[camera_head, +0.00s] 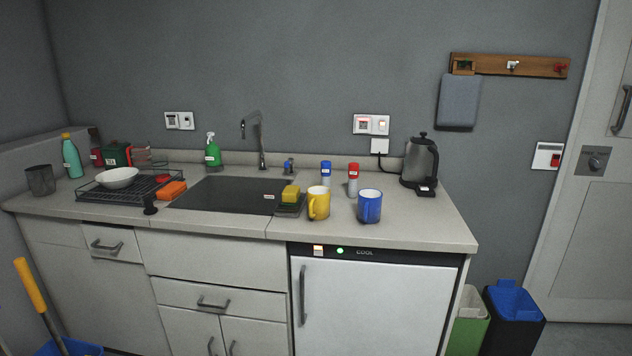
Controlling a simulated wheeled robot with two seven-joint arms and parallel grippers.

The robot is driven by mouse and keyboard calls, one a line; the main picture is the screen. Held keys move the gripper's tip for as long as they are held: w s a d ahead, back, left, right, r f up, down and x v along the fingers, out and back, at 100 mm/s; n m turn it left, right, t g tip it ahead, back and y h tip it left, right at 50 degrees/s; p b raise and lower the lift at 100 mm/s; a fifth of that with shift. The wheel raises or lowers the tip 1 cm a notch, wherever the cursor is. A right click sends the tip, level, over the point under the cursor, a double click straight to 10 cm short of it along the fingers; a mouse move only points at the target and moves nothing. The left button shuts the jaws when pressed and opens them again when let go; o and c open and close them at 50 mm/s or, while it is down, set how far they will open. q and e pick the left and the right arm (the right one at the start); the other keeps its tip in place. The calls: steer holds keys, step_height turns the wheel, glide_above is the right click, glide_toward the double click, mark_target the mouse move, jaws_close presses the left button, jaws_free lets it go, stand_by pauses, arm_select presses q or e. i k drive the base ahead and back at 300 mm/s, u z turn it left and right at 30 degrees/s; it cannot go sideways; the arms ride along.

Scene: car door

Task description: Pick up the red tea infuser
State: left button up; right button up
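A small upright cylinder with a red top and a pale grey body (353,181) stands on the counter, behind and left of a blue mug (369,207). It appears to be the red tea infuser, though it is too small to be sure. A matching cylinder with a blue top (326,172) stands just left of it. A yellow mug (318,203) is in front of the blue-topped one. Neither of my grippers shows in the head view.
A grey kettle (418,162) stands to the right. A yellow sponge (290,194) sits left of the yellow mug, beside the dark sink area (225,194). A drying rack (110,192) with a bowl (117,178) is farther left. The counter's front right (430,225) is clear.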

mark_target(353, 167)
steer(key=u, duration=0.55)
steer(key=i, duration=0.85)
steer(key=u, duration=0.25)
